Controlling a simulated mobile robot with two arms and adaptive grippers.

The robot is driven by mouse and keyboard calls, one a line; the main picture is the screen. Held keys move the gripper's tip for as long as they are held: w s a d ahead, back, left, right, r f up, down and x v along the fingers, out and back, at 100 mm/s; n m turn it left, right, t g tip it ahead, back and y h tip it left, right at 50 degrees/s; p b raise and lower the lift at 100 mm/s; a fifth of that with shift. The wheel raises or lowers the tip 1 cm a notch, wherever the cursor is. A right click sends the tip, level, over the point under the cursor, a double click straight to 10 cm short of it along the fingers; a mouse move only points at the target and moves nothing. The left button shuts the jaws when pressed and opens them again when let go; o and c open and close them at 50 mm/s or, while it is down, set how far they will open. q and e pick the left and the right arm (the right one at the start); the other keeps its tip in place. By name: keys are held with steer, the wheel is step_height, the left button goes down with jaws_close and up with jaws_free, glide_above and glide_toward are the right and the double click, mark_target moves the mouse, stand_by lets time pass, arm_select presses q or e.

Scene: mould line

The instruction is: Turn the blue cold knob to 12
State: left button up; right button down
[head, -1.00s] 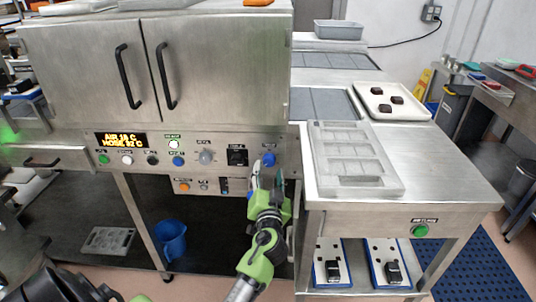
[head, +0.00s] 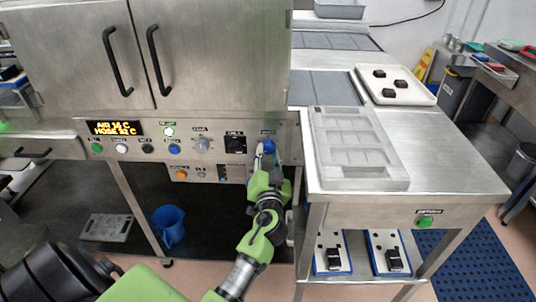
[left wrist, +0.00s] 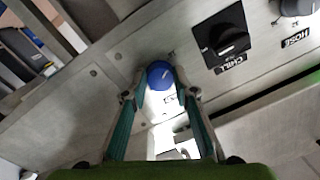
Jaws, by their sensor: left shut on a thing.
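The blue cold knob (head: 269,146) is at the right end of the steel control panel. In the left wrist view the knob (left wrist: 159,75) is a round blue cap between my two fingertips. My left gripper (head: 264,158) reaches up to it from below, with its green wrist under the panel. In the left wrist view the gripper (left wrist: 160,88) is shut on the knob, one finger on each side. The scale and the knob's setting are too small to read. My right gripper is not in view.
The black chill switch (head: 235,145) and grey hose knob (head: 201,144) sit left of the blue knob. An amber display (head: 115,128) shows air and hose temperatures. The steel side table (head: 450,172) with a clear mould (head: 358,182) stands close on the right.

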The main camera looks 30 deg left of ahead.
arm_select(q)
steer(key=m+b, duration=0.1)
steer(key=m, duration=0.4)
steer(key=shift+a+m, duration=0.1)
steer(key=shift+m, duration=0.2)
steer(key=m, duration=0.6)
steer(key=shift+r+t, duration=0.15)
steer(key=shift+t, duration=0.25)
steer(key=shift+a+m, duration=0.1)
steer(key=shift+m, duration=0.2)
steer(key=o, duration=1.1)
